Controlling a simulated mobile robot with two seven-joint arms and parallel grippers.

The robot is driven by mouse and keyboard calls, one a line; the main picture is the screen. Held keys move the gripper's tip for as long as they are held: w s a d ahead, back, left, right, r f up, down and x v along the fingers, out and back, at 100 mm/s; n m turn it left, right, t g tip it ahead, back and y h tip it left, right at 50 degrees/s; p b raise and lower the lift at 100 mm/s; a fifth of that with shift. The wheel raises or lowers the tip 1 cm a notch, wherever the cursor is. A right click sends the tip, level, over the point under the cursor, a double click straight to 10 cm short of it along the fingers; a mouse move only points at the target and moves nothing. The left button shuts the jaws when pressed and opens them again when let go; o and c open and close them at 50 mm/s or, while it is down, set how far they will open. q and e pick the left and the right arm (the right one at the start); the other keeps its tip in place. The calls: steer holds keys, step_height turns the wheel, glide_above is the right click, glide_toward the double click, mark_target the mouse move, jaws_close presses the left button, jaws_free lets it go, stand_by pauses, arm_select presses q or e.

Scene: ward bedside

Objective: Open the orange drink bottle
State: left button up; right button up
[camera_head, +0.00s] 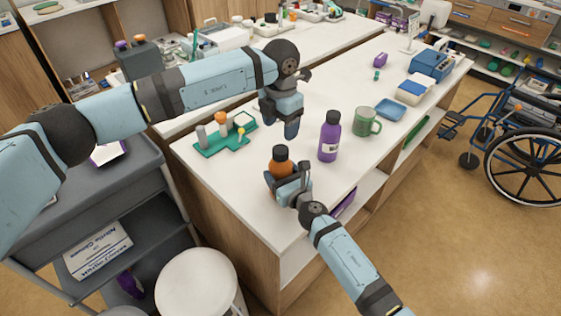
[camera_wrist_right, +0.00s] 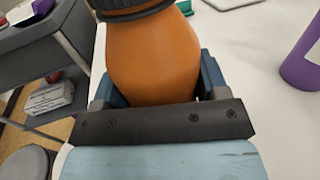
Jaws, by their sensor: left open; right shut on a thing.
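The orange drink bottle (camera_head: 281,168) stands upright near the front left corner of the white counter, with its black cap (camera_head: 280,153) on top. My right gripper (camera_head: 285,188) is shut on the bottle's body. In the right wrist view the orange bottle (camera_wrist_right: 152,58) fills the space between the two fingers, and only the lower edge of its dark cap (camera_wrist_right: 130,10) shows. My left gripper (camera_head: 290,130) is open and empty, pointing down above the counter behind the bottle, apart from the cap.
A purple bottle (camera_head: 330,137) stands right of the orange one, with a green mug (camera_head: 365,122) and blue tray (camera_head: 391,109) beyond. A green rack (camera_head: 212,148) with small items lies to the left. A white stool (camera_head: 196,280) stands in front.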

mark_target(281, 149)
arm_select(q)
steer(key=m, duration=0.6)
steer(key=shift+m, duration=0.4)
steer(key=m, duration=0.8)
steer(key=shift+m, duration=0.3)
steer(key=m, duration=0.8)
steer(key=shift+m, duration=0.3)
steer(key=m, duration=0.6)
steer(key=shift+m, duration=0.3)
steer(key=shift+f+m, duration=0.3)
steer(key=shift+f, duration=3.7)
